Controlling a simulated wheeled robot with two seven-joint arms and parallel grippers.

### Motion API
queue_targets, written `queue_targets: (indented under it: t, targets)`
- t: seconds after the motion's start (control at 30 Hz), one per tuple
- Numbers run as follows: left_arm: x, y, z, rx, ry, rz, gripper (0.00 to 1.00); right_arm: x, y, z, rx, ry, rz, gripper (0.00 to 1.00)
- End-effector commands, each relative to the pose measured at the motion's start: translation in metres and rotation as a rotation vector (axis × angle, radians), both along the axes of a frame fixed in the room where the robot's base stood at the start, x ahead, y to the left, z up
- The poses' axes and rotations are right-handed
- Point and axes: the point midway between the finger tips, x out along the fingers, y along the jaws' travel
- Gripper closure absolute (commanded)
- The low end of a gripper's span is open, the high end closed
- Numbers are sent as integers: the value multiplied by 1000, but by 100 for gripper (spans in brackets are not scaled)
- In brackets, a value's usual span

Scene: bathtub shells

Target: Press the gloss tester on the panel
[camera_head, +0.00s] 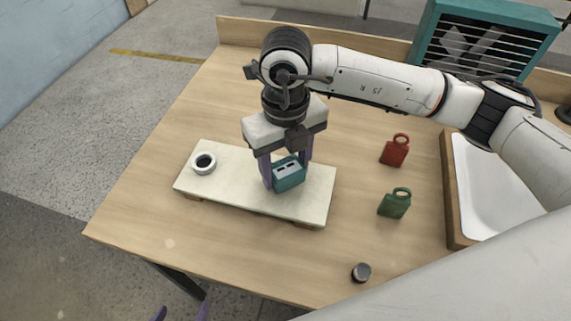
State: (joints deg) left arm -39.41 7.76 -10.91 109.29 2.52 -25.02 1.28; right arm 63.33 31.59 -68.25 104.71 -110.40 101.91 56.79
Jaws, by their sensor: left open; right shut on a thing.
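The gloss tester is a small teal block (289,177) with a pale top face and dark slots. My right gripper (286,168) points down and is shut on it, one purple finger on each side. The tester is over the middle-right part of the panel (236,190), a long cream board raised on small wooden supports. I cannot tell whether the tester's underside touches the panel. My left gripper (181,312) shows only its purple fingertips at the bottom edge. They are apart and empty, off the table's front edge.
A white ring with a dark centre (204,163) sits on the panel's left end. A teal fan box (485,40) stands behind.

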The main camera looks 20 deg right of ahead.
Motion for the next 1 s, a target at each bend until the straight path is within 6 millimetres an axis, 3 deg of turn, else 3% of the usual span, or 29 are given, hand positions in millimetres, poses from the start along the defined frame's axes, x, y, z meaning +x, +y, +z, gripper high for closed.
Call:
queue_targets:
  t: [1.0]
  targets:
    - [2,0,-4,-1,-6,0,29,0,0,-6,0,-1,0,66]
